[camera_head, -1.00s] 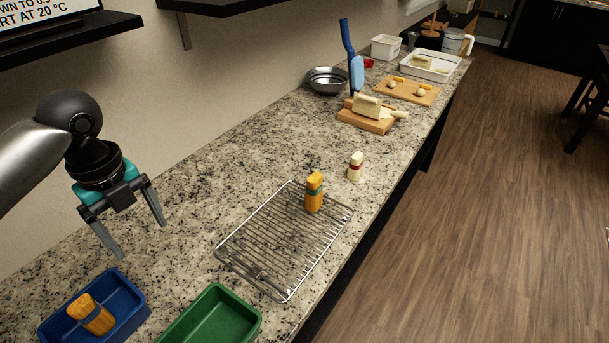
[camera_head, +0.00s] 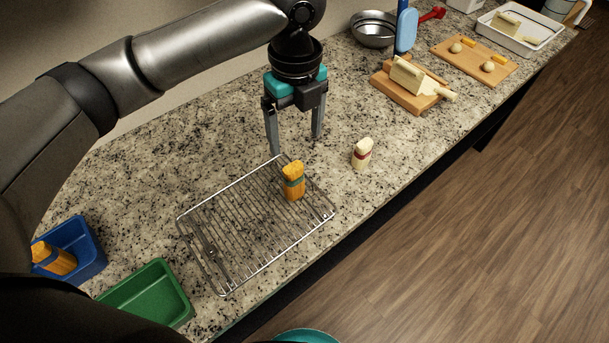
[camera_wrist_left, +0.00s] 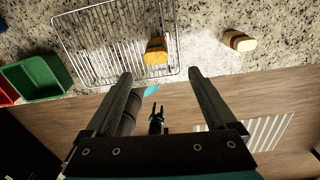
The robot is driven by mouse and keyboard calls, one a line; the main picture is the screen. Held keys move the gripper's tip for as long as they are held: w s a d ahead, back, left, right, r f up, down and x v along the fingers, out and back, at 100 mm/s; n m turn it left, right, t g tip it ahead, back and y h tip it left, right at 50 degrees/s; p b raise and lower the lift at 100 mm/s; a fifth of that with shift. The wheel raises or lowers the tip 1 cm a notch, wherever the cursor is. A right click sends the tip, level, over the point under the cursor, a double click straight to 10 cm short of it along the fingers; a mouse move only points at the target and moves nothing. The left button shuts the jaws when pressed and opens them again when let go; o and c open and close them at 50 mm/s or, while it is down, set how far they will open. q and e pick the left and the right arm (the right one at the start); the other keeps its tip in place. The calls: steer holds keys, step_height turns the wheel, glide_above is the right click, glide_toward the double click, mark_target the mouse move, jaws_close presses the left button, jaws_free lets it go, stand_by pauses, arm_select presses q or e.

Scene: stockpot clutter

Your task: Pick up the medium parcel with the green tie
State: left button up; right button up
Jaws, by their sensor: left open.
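An orange parcel with a green tie (camera_head: 293,181) stands upright on the wire rack near its far right corner. It also shows in the left wrist view (camera_wrist_left: 156,51). My left gripper (camera_head: 294,146) is open and empty, above the counter just behind the rack and the parcel. In the left wrist view my open fingers (camera_wrist_left: 162,75) have nothing between them in their grasp. A second orange parcel (camera_head: 54,259) with a dark bluish tie lies in the blue tray at the left, partly hidden by my arm.
The wire rack (camera_head: 222,290) lies on the granite counter. A cream parcel with a red tie (camera_head: 362,153) stands right of it. A green tray (camera_head: 184,299) and a blue tray (camera_head: 97,249) are at left. Cutting boards (camera_head: 402,94) and a steel bowl (camera_head: 373,30) are farther back.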

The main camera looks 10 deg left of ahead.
mark_target(294, 177)
arm_select(q)
step_height(294, 177, down, 7)
steer(key=shift+s+a+r+b, duration=0.1)
steer(key=shift+a+b, duration=0.05)
steer(key=shift+b, duration=0.35)
steer(key=shift+s+a+f+b, duration=0.15)
steer(key=shift+f+b, duration=0.1)
steer(key=shift+f, duration=1.3)
steer(key=shift+s+a+f+b, duration=0.1)
steer(key=shift+f+b, duration=0.15)
steer(key=shift+f, duration=1.25)
arm_select(e)
step_height(294, 177, down, 2)
steer(key=shift+s+f, duration=0.1)
steer(key=shift+f, duration=0.05)
arm_select(q)
jaws_close()
